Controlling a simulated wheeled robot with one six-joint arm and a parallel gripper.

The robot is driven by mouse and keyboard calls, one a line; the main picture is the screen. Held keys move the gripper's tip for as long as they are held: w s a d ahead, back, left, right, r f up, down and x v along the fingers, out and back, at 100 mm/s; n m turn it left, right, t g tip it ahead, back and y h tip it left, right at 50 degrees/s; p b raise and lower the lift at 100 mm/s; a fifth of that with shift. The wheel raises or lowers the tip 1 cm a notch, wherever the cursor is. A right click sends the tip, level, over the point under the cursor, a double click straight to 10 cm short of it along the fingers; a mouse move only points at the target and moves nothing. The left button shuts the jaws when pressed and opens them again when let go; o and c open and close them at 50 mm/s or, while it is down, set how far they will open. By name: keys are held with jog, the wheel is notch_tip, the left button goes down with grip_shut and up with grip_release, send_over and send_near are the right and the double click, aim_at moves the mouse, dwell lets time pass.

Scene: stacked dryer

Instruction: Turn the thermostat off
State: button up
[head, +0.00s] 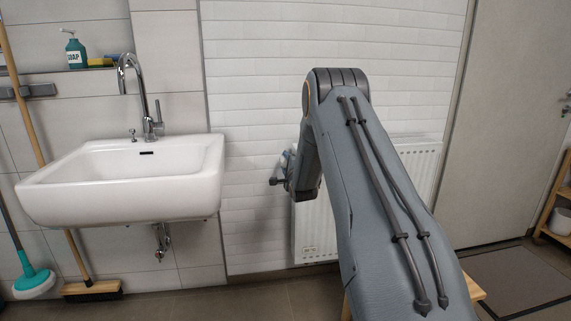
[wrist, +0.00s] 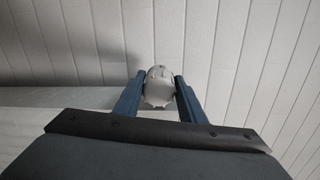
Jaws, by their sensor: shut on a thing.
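The thermostat (wrist: 159,88) is a small white ridged knob, seen in the wrist view at the end of the white radiator (head: 419,172). The blue fingers of my gripper (wrist: 157,84) stand on either side of the knob and are shut on it. The radiator also shows at the left in the wrist view (wrist: 45,97). In the head view my arm hides much of the radiator, and the knob is hard to make out by my gripper. I cannot read any marks on the knob.
A white sink (head: 125,185) with a tap (head: 150,105) hangs on the wall to the left. A broom (head: 92,289) and a mop (head: 35,282) stand below and beside it. A grey door (head: 510,120) and a dark floor mat (head: 508,280) are at the right.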

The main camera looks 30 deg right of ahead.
jog(key=shift+f, duration=0.1)
jog(key=o, duration=0.8)
jog(key=shift+c, duration=0.2)
jog(key=v, duration=0.8)
jog(key=shift+w, duration=0.1)
